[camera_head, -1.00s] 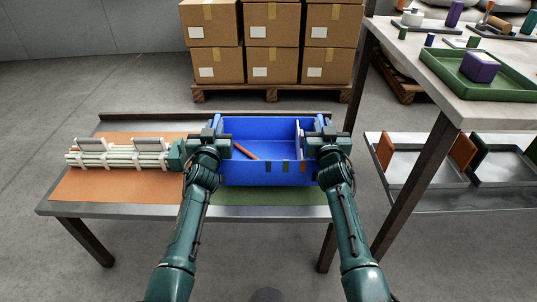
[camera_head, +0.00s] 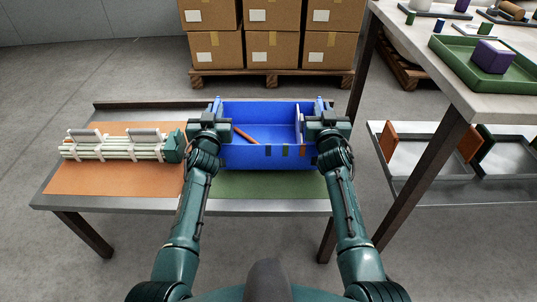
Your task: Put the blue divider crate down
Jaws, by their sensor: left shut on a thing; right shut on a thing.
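The blue divider crate (camera_head: 262,157) is in the middle of the head view, over the green mat (camera_head: 268,186) on the table. An orange-brown rod (camera_head: 245,135) lies inside it, and a pale upright piece (camera_head: 299,124) stands near its right wall. My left gripper (camera_head: 217,122) is shut on the crate's left side. My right gripper (camera_head: 317,122) is shut on its right side. The crate looks level. I cannot tell whether its underside touches the mat, as the front wall hides it.
A pale rod bundle in a green-ended fixture (camera_head: 120,148) lies on the orange mat (camera_head: 110,180) to the left. A taller workbench (camera_head: 440,85) with a green tray (camera_head: 452,60) stands at right. Stacked cardboard boxes (camera_head: 270,45) on a pallet are behind.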

